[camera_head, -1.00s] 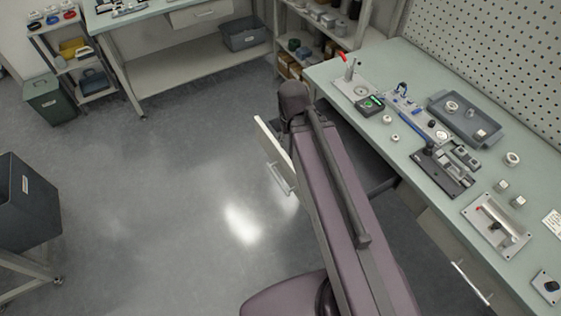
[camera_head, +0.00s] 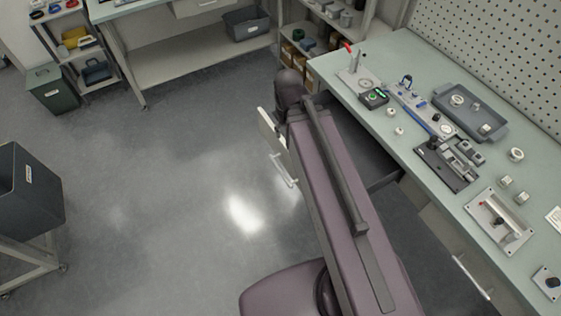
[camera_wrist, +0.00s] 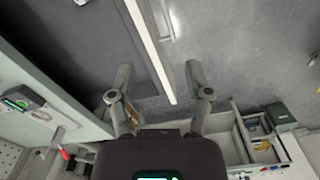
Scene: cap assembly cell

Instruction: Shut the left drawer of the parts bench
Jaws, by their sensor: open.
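The left drawer (camera_head: 272,138) of the parts bench (camera_head: 412,98) stands pulled out. Its pale front and bar handle (camera_head: 283,170) show left of my arm, and its dark inside shows to the right. In the wrist view the top edge of the drawer front (camera_wrist: 152,48) runs slantwise between my gripper's fingers (camera_wrist: 160,70), with the drawer's dark inside to the left and the handle (camera_wrist: 172,22) to the right. My gripper is open, its fingers spread on either side of that edge in the picture. I cannot tell whether they touch it. My arm hides the gripper in the head view.
Fixtures and a grey tray (camera_head: 442,112) with small parts lie on the bench top. A second drawer handle (camera_head: 472,277) shows lower right. A dark bin (camera_head: 24,190) on a stand is at the left. The floor between is clear.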

